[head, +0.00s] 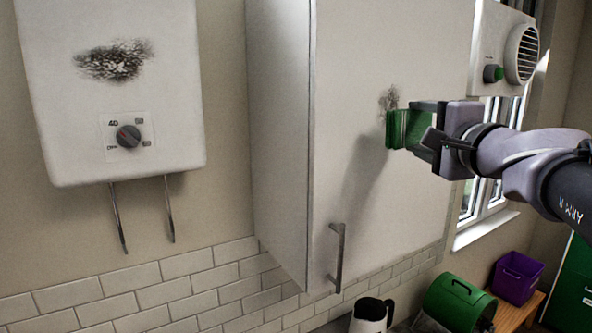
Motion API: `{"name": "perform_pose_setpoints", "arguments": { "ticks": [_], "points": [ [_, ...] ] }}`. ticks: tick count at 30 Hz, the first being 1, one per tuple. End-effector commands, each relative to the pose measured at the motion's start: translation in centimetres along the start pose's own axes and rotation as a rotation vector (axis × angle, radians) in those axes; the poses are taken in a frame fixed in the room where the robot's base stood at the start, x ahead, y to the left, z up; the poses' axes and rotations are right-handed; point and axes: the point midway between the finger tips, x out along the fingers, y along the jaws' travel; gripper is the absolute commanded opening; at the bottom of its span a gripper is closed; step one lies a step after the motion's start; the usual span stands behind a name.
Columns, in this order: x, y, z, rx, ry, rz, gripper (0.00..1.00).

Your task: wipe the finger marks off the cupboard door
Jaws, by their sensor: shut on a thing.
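The white cupboard door (360,45) fills the middle of the head view, with a metal handle (337,257) low on its left side. A dark smudge of finger marks (388,98) shows on the door. My gripper (412,128) comes in from the right and is shut on a green thing (396,130), which looks like a sponge or cloth. The green thing is at the door just below the smudge and may cover part of it. I cannot tell for sure whether it touches the door.
Left of the cupboard hangs a white water heater (170,160) with a dark smudge and a dial. A vented unit (500,50) is at the upper right by the window. Below are a kettle (370,315), a green bin (458,302) and a purple box (516,278).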

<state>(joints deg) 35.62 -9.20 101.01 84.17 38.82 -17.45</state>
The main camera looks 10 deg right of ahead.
Motion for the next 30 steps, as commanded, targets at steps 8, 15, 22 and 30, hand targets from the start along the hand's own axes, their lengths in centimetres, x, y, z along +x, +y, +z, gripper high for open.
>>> {"name": "perform_pose_setpoints", "arguments": {
  "ticks": [8,15,22,30],
  "points": [
    [1.5,-1.2,0.6,0.005,0.004,-0.007,0.29],
    [4.3,-1.2,1.7,0.005,0.004,-0.007,0.29],
    [5.2,-1.1,2.0,0.004,0.006,-0.006,0.29],
    [5.2,-1.0,2.0,0.004,0.006,-0.006,0.29]
  ]
}}
